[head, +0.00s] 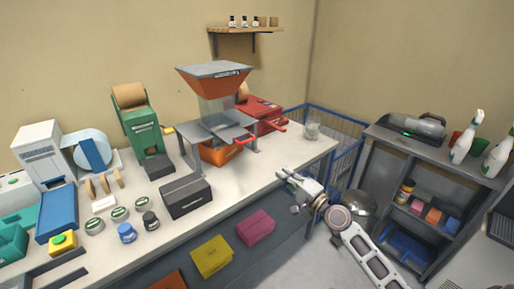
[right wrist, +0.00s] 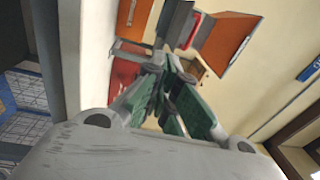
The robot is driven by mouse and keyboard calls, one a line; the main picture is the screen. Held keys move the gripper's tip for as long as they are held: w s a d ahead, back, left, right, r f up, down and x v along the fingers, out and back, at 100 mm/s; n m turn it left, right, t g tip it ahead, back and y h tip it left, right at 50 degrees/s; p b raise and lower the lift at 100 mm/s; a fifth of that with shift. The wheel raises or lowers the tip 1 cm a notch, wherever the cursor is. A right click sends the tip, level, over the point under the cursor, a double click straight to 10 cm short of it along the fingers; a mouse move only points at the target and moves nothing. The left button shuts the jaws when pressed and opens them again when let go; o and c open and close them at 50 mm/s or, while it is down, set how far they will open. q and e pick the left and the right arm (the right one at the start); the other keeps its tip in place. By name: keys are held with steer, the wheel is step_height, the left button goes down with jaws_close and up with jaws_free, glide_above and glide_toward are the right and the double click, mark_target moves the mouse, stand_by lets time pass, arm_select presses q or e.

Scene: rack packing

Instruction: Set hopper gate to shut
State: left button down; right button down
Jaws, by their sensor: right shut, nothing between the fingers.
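The hopper (head: 213,82) stands on the workbench, with an orange funnel, a grey lid, a clear body and a grey stand. A small red handle (head: 245,140) sticks out at its right side, by the stand top. I cannot tell the gate's position. In the right wrist view the orange funnel (right wrist: 230,42) and a red handle (right wrist: 190,30) show tilted, beyond the fingers. My right gripper (head: 283,175) is shut and empty at the bench's front edge, right of and nearer than the hopper, apart from it. Its green-padded fingers (right wrist: 163,82) fill the middle of the right wrist view. My left gripper is not in view.
A red machine (head: 263,108) with a red lever stands behind and right of the hopper. A black box (head: 186,198) sits in front of it. A green dispenser (head: 143,130) stands to the left. A clear cup (head: 312,131) stands at the bench's right end. Bare bench top lies between box and cup.

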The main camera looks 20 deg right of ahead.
steer(key=shift+y, duration=0.5)
steer(key=r, duration=0.1)
steer(key=a+r, duration=0.1)
steer(key=r, duration=0.1)
steer(key=s+r, duration=0.1)
steer(key=shift+s+a+r, duration=0.1)
steer(key=shift+a+r, duration=0.1)
steer(key=shift+r, duration=0.05)
